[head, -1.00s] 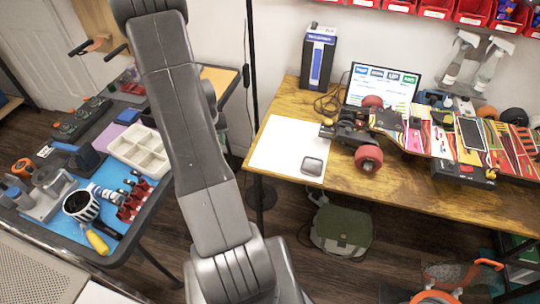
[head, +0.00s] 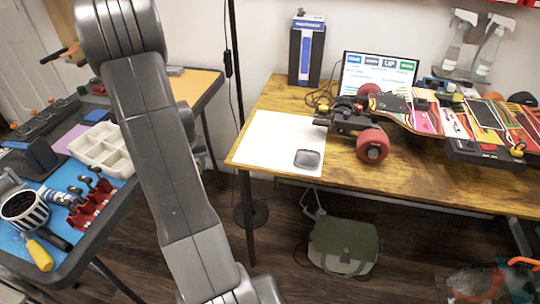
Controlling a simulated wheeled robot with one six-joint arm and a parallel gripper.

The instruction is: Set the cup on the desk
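A black-and-white striped cup (head: 36,216) stands on the blue mat of the workbench at the lower left, beside a yellow-handled tool. It is open at the top with a dark inside. The desk (head: 405,188) has a brown wooden top and stands at the right. A white sheet (head: 262,136) lies on its left end with a small dark rounded-square pad (head: 307,158) on it. My arm crosses the picture from the upper left to the bottom edge. My gripper is out of view below, so what it holds does not show.
A skateboard with red wheels (head: 373,146), a laptop (head: 377,75) and a dark box (head: 306,50) occupy the desk. A white compartment tray (head: 103,149) and red clamps (head: 88,213) sit on the workbench. A green bag (head: 343,246) lies under the desk. Floor shows between workbench and desk.

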